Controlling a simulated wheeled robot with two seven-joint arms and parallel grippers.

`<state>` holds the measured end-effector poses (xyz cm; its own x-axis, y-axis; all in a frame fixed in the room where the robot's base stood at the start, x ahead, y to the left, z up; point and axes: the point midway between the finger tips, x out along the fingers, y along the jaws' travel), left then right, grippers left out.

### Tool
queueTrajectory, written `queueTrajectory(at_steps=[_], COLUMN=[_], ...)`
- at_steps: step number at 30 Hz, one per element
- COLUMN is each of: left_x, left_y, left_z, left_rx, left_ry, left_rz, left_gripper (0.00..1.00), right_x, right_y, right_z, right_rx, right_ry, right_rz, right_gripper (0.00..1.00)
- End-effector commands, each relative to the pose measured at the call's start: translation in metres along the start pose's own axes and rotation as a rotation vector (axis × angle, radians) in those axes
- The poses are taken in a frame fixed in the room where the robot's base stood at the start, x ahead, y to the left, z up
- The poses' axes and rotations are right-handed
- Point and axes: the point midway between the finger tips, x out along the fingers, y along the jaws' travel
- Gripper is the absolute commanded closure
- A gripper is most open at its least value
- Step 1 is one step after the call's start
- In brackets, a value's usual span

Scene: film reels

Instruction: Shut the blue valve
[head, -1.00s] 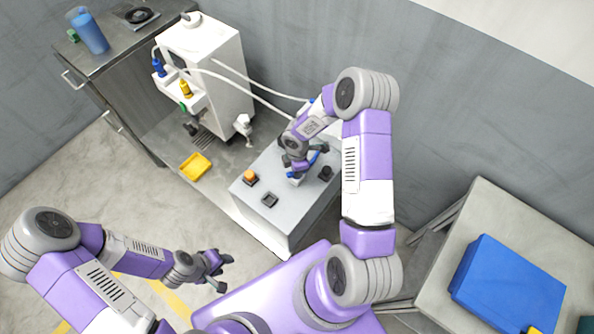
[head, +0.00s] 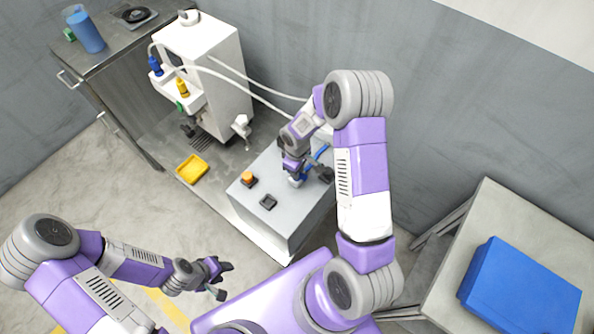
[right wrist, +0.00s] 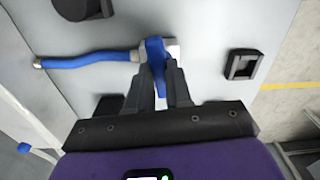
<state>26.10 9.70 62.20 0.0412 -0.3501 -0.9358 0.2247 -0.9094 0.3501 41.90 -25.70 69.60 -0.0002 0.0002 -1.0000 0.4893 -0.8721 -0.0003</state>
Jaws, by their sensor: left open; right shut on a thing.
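The blue valve (right wrist: 155,52) sits on top of the grey box (head: 262,222). In the right wrist view its short blue handle stands between my right gripper's fingers (right wrist: 163,88), by a pale metal fitting. A longer blue piece (right wrist: 85,60) runs left from it to a metal end. In the head view my right gripper (head: 295,177) is over the box top, shut on the handle and hiding most of the valve. My left gripper (head: 222,281) is open and empty, low at the left, away from the box.
An orange button (head: 247,177), a black square switch (head: 268,202) and a black knob (head: 326,174) are on the box top. A white machine (head: 215,65) with hoses stands behind left. A yellow tray (head: 192,170) lies beside the box. A blue case (head: 520,290) is on the right table.

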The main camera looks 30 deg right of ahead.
Motion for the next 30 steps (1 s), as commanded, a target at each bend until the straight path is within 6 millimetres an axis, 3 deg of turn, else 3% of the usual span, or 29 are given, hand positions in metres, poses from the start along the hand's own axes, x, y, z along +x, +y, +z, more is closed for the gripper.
queueTrajectory(at_steps=[9, 25, 26, 30], left_x=[0.004, 0.0043, 0.0043, 0.0044], left_y=[-0.0015, -0.0016, -0.0016, -0.0016], left_z=[-0.0002, -0.0002, -0.0002, -0.0002], left_rx=[0.0, 0.0, 0.0, 0.0], left_ry=[0.0, 0.0, 0.0, 0.0], left_rz=[0.0, 0.0, 0.0, 0.0], left_gripper=[0.57, 0.57, 0.57, 0.57], right_x=[-0.0002, -0.0005, -0.0005, -0.0004], right_y=[-0.0001, -0.0001, -0.0001, -0.0001], right_z=[-0.0007, -0.0009, -0.0009, -0.0007], right_rx=[0.114, 0.137, 0.137, 0.136], right_ry=[0.002, 0.002, 0.002, 0.002], right_rz=[0.001, 0.0, 0.0, 0.0], right_gripper=[1.0, 1.0, 0.78, 0.56])
